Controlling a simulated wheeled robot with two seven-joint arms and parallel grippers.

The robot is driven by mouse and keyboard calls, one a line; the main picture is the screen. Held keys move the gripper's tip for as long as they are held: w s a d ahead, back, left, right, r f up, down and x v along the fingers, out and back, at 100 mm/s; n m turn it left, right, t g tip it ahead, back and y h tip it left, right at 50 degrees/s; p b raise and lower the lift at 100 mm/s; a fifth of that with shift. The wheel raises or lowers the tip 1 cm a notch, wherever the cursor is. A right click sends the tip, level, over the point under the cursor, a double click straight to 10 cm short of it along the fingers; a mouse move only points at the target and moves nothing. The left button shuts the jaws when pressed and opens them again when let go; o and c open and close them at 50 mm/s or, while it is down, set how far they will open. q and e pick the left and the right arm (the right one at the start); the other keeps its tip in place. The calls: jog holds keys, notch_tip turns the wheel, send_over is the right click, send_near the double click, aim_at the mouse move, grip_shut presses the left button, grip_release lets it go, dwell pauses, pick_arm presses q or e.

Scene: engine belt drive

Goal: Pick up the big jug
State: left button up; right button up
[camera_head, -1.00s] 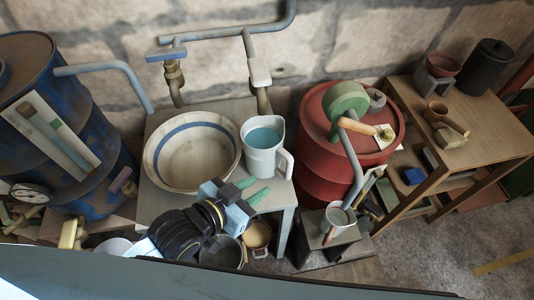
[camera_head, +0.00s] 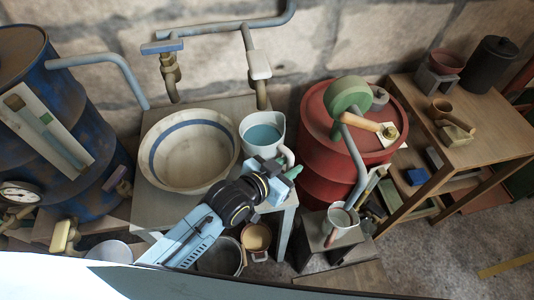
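The big jug (camera_head: 262,132) is pale grey-white with blue-green liquid inside. It stands upright on the small table, to the right of the wide bowl. Its handle (camera_head: 289,155) points right and toward me. My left gripper (camera_head: 286,170) is at the near side of the jug, in front of its lower body and just below the handle. One green fingertip shows beside the handle; the other finger is hidden, so I cannot tell the finger gap or whether it touches the jug. My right gripper is not in view.
A bowl with a blue band (camera_head: 189,150) fills the left of the small table (camera_head: 150,205). Pipes with taps (camera_head: 260,65) rise behind. A red barrel (camera_head: 325,160) stands close on the right, with a green-wheeled tool on top. Pots (camera_head: 257,237) sit below in front.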

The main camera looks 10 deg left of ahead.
pick_arm(q)
jog(key=shift+w+d+f, duration=0.15)
jog(key=shift+w+d, duration=0.15)
jog(key=shift+w, duration=0.1)
grip_shut()
dwell(1.1)
